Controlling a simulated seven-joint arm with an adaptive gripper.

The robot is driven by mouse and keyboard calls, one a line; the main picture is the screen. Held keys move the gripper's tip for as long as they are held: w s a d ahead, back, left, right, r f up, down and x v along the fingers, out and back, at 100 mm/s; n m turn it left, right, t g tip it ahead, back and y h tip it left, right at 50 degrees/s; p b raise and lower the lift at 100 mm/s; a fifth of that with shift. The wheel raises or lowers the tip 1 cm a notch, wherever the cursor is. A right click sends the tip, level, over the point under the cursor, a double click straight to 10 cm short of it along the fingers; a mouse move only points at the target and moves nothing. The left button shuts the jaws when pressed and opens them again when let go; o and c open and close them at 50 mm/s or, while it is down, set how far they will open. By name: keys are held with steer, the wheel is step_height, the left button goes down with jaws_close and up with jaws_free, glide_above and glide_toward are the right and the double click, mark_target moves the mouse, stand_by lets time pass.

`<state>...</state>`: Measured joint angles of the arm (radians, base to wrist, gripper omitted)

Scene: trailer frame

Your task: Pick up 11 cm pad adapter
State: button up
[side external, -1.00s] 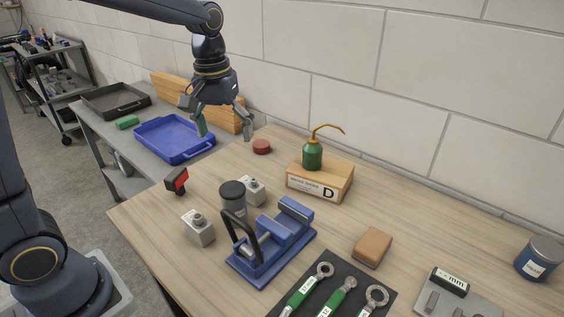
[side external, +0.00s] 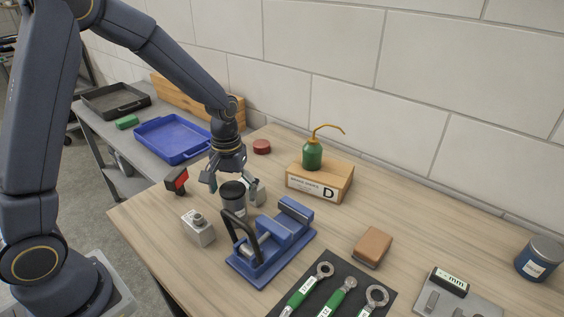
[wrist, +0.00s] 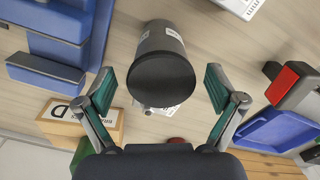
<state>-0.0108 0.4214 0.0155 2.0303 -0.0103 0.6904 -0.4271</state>
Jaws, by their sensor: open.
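Two grey metal blocks with round knobs on top look like pad adapters; I cannot read their sizes. The near block (side external: 198,229) stands left of the blue fixture; in the wrist view it shows at the top edge (wrist: 240,6). The far block (side external: 259,191) is partly hidden by my gripper and a dark grey cylinder (side external: 233,205). In the wrist view the cylinder (wrist: 161,72) covers most of it. My gripper (side external: 229,186) points down, open and empty, above the cylinder and far block. In the wrist view the cylinder appears between the open fingers (wrist: 160,85).
The blue fixture (side external: 272,250) with its black handle stands close on the right. A red-and-black tool (side external: 176,181) is at left, and the wooden D box (side external: 320,181) with a green oil can (side external: 312,155) is behind. A brown block (side external: 372,247) lies right.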

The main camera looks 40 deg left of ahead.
step_height(320, 180, down, 3)
steer(key=shift+f, duration=0.15)
steer(key=shift+c, duration=0.4)
jaws_close()
stand_by(0.4)
